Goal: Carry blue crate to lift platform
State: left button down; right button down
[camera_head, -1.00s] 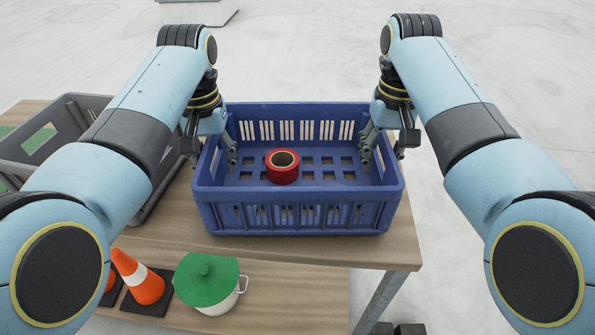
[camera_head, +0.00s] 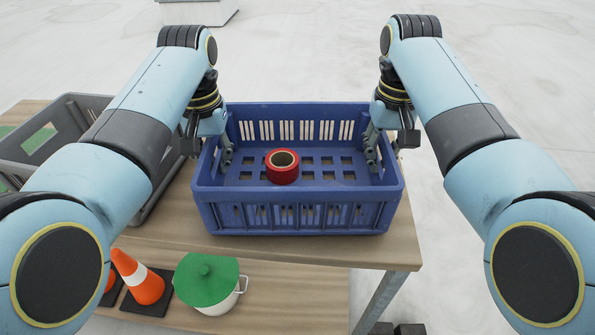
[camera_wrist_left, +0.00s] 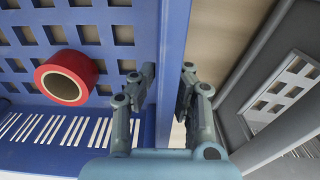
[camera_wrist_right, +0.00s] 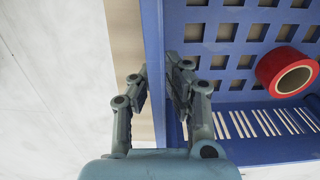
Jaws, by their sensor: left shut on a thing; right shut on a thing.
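The blue crate (camera_head: 300,217) sits on the wooden table top, upright, with slotted walls and a holed floor. A red tape roll (camera_head: 282,167) lies inside it on the floor. My left gripper (camera_head: 212,150) is shut on the crate's left wall; in the left wrist view its fingers (camera_wrist_left: 165,88) are on both sides of that wall. My right gripper (camera_head: 386,148) is shut on the crate's right wall; in the right wrist view its fingers (camera_wrist_right: 158,85) straddle that wall. A pale platform at the top left (camera_head: 200,12) may be the lift platform; only part shows.
A grey crate (camera_head: 75,105) stands close beside the blue crate on the left. On the lower shelf (camera_head: 290,295) are an orange and white cone (camera_head: 140,280) and a pot with a green lid (camera_head: 207,275). The pale floor beyond the table is clear.

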aim_at(209, 139)
pick_arm(q)
jog(key=shift+r, duration=0.2)
pick_arm(e)
jog(key=shift+r, duration=0.2)
